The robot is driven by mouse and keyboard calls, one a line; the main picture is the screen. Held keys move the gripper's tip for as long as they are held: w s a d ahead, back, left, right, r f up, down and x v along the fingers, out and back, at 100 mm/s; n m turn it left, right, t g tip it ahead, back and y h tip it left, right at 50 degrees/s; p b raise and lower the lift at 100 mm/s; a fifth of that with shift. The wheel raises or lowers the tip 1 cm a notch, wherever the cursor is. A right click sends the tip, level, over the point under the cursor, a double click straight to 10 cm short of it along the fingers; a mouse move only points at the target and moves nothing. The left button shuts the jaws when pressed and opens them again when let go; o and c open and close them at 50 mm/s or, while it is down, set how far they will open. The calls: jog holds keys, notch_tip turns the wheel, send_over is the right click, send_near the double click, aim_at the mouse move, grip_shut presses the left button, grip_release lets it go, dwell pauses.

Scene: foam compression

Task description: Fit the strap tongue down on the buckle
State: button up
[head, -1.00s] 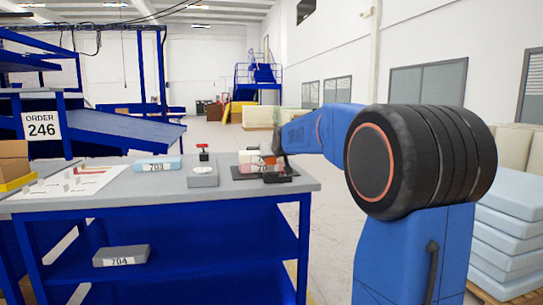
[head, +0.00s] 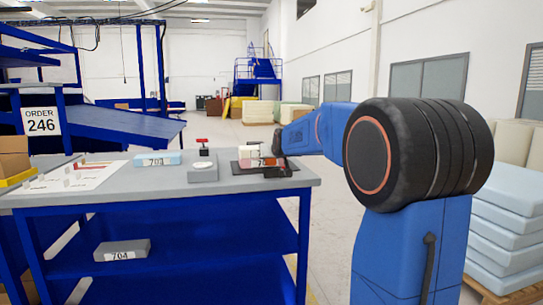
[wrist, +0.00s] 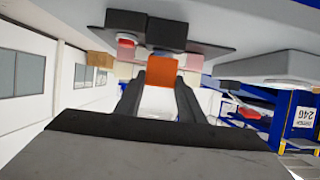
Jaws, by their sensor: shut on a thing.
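My gripper (wrist: 162,82) is shut on an orange piece (wrist: 163,71), which looks like the strap tongue. In the wrist view the piece sits between the two dark fingers, in front of dark blocks (wrist: 165,34) that may be the buckle. I cannot tell whether it touches them. In the head view my gripper (head: 276,150) is over the right end of the table, beside a pale and pink foam block (head: 248,158). A dark piece (head: 278,172) lies in front of it, and the fingertips are too small to make out there.
The foam block stands on a black mat (head: 240,171) on the grey table (head: 150,195). To the left are a grey device with a red top (head: 202,173), a blue block marked 703 (head: 158,159) and a white sheet (head: 75,176). A grey block marked 704 (head: 121,250) lies on the shelf.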

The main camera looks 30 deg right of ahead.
jog(key=shift+f, duration=0.55)
jog(key=o, duration=1.1)
jog(key=shift+s+a+r, duration=0.3)
jog(key=shift+s+r, duration=0.65)
jog(key=shift+s, duration=0.1)
jog(key=shift+s+a+r, duration=0.25)
jog(key=shift+s+r, duration=0.65)
jog(key=shift+s, duration=0.15)
jog(key=shift+s+a+r, duration=0.3)
jog(key=shift+s+r, duration=0.65)
jog(key=shift+s, duration=0.1)
